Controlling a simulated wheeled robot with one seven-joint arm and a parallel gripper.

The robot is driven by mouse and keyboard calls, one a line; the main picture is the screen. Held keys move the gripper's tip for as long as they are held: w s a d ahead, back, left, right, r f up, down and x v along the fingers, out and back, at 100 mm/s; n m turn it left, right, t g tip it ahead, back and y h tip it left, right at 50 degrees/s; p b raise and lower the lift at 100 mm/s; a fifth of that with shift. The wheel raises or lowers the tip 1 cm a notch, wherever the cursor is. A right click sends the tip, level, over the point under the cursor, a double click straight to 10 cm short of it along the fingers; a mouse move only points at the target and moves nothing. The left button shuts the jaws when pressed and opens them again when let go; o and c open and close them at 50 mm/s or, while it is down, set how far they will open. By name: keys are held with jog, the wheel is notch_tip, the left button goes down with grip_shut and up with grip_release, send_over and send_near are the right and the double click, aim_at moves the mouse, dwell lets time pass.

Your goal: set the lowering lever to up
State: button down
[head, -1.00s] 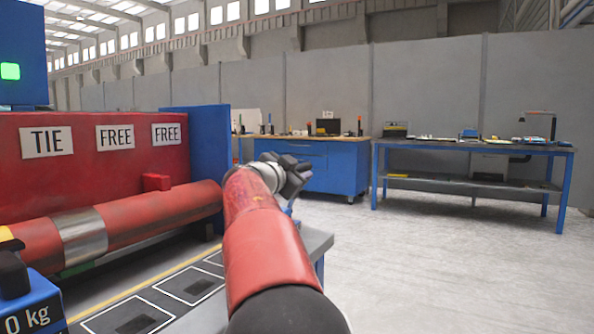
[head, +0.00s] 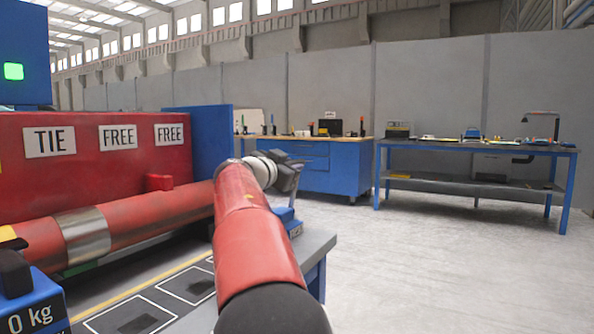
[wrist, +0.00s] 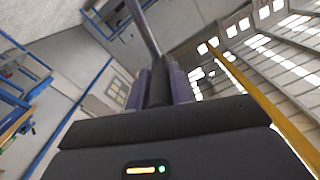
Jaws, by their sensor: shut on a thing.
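My gripper (wrist: 163,85) shows in the wrist view with its two purple-padded fingers closed on the dark handle of a lever (wrist: 144,28). The lever's thin grey rod runs on beyond the fingertips to the top of that view. In the head view my gripper (head: 287,172) is past the end of my red forearm, above a small blue block (head: 287,219) at the bench's far corner. The rod shows only faintly there, and my arm hides part of the block. I cannot read any up or down marking.
A grey bench top (head: 313,243) with outlined dark pads lies beside my arm. A red cylinder (head: 140,224) runs along a red panel with TIE and FREE signs at left. A blue workbench (head: 325,165) and a blue-legged table (head: 475,148) stand behind. The right floor is clear.

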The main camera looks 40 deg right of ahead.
jog(key=shift+w+a+r+n+p, duration=0.1)
jog(key=shift+w+a+n, duration=0.2)
jog(key=shift+w+n, duration=0.4)
jog(key=shift+w+a+n+p, duration=0.1)
jog(key=shift+w+a+n, duration=0.25)
jog(key=shift+w+n, duration=0.3)
jog(key=shift+w+a+r+n+p, duration=0.1)
jog(key=shift+w+a+n, duration=0.2)
jog(key=shift+w+n, duration=0.4)
jog(key=shift+w, duration=0.15)
jog(key=c, duration=1.3)
grip_release()
jog(key=shift+o, duration=0.2)
jog(key=b+v, duration=0.2)
jog(key=v, duration=0.5)
jog(key=shift+a+b, duration=0.35)
jog(key=shift+a, duration=0.05)
jog(key=shift+f, duration=0.1)
